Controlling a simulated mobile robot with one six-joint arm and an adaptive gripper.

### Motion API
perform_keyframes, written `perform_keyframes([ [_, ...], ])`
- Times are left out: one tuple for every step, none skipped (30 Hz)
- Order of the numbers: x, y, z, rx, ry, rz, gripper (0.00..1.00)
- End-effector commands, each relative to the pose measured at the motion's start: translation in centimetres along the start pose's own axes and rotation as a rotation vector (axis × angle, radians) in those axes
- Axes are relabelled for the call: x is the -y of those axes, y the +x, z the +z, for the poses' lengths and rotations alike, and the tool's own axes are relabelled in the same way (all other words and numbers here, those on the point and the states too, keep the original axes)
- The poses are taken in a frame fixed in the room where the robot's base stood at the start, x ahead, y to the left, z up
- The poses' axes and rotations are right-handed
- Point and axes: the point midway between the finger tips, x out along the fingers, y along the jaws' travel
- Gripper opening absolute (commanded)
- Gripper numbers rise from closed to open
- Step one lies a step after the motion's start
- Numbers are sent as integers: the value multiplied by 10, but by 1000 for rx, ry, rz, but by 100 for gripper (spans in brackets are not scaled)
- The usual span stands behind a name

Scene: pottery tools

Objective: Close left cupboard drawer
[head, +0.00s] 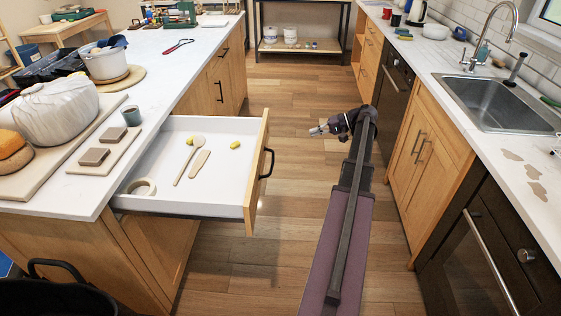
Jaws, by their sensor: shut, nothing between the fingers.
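The left cupboard drawer (170,203) is pulled far out from the island cupboard (130,262). Its wooden front with a black handle (267,163) faces right, into the aisle. Inside lie a tape-like ring (140,187), two wooden tools (194,165) and small yellow pieces (235,145). My gripper (316,130) is above the aisle, to the right of the drawer front and apart from it. It points left and is shut and empty.
The wooden floor aisle (290,95) is clear between the island and the right counter (450,93). The right counter has a sink (505,103) and closed cupboards (418,150). A shelf (300,47) stands at the far end.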

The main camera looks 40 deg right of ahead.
Motion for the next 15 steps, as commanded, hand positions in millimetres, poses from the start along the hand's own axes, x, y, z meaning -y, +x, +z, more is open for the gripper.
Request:
perform_keyframes([
  [-16, 4, 0, -2, 1, 0, 0],
  [-20, 5, 0, -3, 1, 0, 0],
  [-24, 5, 0, -5, 2, 0, 0],
  [-27, 6, 0, -6, 2, 0, 0],
  [-30, 6, 0, -7, 3, 0, 0],
  [-33, 6, 0, -8, 3, 0, 0],
  [-34, 6, 0, -9, 4, 0, 0],
  [-36, 5, 0, -10, 4, 0, 0],
  [-37, 5, 0, -11, 5, 0, 0],
  [-38, 5, 0, -11, 5, 0, 0],
  [-38, 4, 0, -12, 5, 0, 0],
  [-39, 4, -1, -13, 5, 0, 0],
  [-39, 3, -1, -14, 6, 0, 0],
  [-39, 2, -1, -14, 6, 0, 0],
  [-39, 2, -1, -15, 6, 0, 0],
])
